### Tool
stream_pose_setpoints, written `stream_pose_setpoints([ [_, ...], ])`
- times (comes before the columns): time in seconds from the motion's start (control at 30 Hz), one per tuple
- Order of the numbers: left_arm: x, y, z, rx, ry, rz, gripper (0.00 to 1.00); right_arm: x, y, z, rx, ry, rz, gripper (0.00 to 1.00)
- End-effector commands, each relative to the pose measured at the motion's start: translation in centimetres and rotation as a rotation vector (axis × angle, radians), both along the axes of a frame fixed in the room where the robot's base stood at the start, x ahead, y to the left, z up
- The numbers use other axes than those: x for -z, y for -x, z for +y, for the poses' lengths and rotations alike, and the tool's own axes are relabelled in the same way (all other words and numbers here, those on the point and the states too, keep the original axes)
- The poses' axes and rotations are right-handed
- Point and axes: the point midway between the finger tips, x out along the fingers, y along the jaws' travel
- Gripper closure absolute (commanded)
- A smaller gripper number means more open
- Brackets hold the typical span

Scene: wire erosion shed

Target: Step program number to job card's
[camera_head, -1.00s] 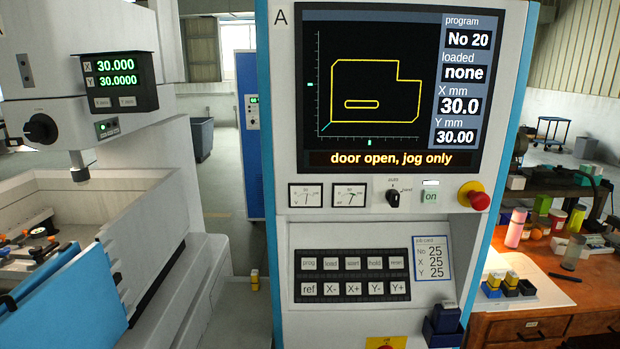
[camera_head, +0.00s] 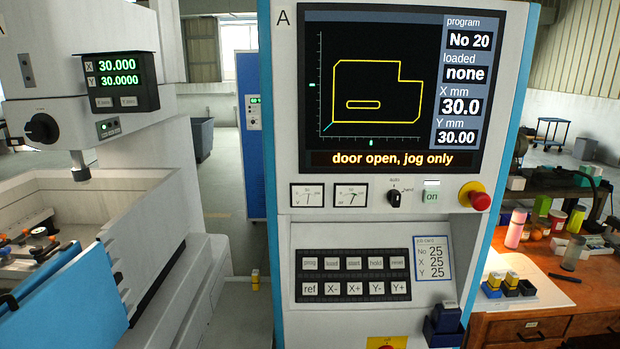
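The control cabinet's screen (camera_head: 390,95) shows program No 20, loaded none, X 30.0, Y 30.00, and the message "door open, jog only". The job card (camera_head: 433,258) on the panel reads No 25, X 25, Y 25. The key pad (camera_head: 353,276) has two rows of keys. The prog key (camera_head: 310,263) is at its upper left, with load, start, hold and another key beside it. The lower row reads ref, X-, X+, Y-, Y+. Neither of my grippers shows in the head view.
A red emergency knob (camera_head: 480,201), a rotary switch (camera_head: 394,198) and an "on" button (camera_head: 431,197) sit above the keys. The machine tank (camera_head: 150,225) is at left, its blue door (camera_head: 75,300) lowered. A cluttered wooden bench (camera_head: 515,325) is at right.

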Motion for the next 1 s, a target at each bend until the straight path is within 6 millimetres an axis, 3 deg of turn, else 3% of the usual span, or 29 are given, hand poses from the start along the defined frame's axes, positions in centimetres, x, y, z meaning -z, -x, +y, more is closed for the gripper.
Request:
stream_pose_setpoints([
  [0.87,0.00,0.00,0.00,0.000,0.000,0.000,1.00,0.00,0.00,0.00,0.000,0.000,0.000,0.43],
  [1.0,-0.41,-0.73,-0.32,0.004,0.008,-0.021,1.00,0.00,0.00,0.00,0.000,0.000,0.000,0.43],
])
